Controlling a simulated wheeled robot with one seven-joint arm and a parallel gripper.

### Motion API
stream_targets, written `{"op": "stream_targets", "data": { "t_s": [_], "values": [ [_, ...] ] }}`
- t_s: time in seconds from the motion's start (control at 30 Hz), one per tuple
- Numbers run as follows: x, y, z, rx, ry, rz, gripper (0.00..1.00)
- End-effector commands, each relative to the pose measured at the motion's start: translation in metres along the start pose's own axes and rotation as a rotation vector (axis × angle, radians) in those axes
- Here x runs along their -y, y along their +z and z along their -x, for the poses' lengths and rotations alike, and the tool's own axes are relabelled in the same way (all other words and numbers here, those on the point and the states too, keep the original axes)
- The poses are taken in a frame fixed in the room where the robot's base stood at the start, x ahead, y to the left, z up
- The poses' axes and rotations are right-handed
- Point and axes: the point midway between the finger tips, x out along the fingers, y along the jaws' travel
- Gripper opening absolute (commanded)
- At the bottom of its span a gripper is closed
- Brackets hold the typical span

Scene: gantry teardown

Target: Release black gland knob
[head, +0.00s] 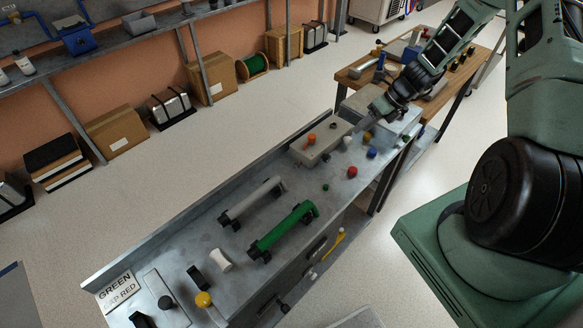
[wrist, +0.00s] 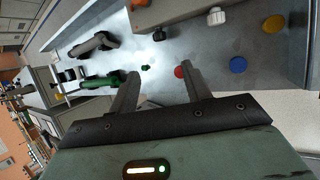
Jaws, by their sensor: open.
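The black gland knob (head: 326,157) sits on the near side of a grey box (head: 309,154) on the metal bench. In the wrist view the black knob (wrist: 159,35) shows at the box's lower edge, beyond my fingertips and apart from them. A white knob (head: 347,142) is on the same side of the box, farther right. My gripper (head: 361,125) is over the bench at the box's right end. In the wrist view my gripper (wrist: 160,68) has its two fingers spread, with nothing held between them.
An orange knob (head: 311,138) is on the box top. Red (head: 352,172), blue (head: 372,153) and green (head: 325,187) pieces stand on the bench. Grey (head: 252,200) and green (head: 282,231) handles lie left. A wooden table (head: 350,77) stands behind. Bare bench surrounds the small pieces.

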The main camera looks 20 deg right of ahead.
Motion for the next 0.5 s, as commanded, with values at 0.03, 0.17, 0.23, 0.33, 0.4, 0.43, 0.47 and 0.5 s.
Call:
{"op": "stream_targets", "data": {
  "t_s": [0.03,0.17,0.23,0.33,0.4,0.43,0.47,0.5],
  "values": [
    [0.002,0.000,0.009,0.001,-0.005,0.002,0.48],
    [-0.017,0.008,0.009,-0.023,0.009,0.103,0.48],
    [-0.029,0.013,0.005,-0.039,0.015,0.177,0.48],
    [-0.046,0.019,0.001,-0.061,0.025,0.284,0.48],
    [-0.059,0.023,-0.003,-0.076,0.033,0.359,0.48],
    [-0.064,0.025,-0.004,-0.082,0.037,0.392,0.48],
    [-0.070,0.026,-0.005,-0.088,0.040,0.425,0.48],
    [-0.077,0.028,-0.007,-0.097,0.046,0.468,0.48]
  ]
}}
